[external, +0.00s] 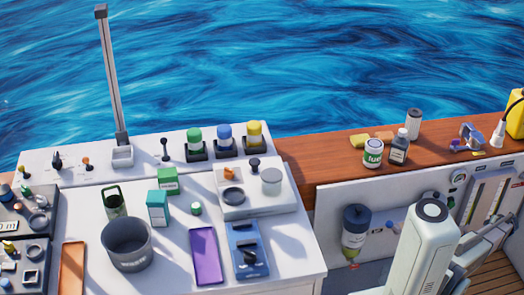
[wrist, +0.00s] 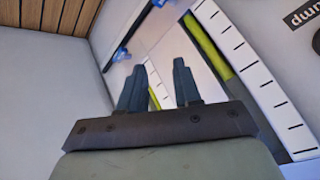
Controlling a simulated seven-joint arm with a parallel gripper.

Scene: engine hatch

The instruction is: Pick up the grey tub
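The grey tub (external: 127,243) is a round, open-topped bucket standing upright on the white counter, in the lower left of the external view. Its rim is clear and nothing touches it from above. In the wrist view, my gripper (wrist: 159,64) has two dark fingers apart with nothing between them. They face a white panel with yellow-green gauge strips, and the tub is not in this view. In the external view my arm is at the lower right, far from the tub; the fingers cannot be made out there.
Close to the tub are a dark green holder (external: 115,205), a teal box (external: 157,208), a purple tray (external: 205,256) and an orange tray (external: 72,268). A blue device (external: 247,250) stands further right. A wooden ledge (external: 330,150) with bottles and cans runs behind my arm.

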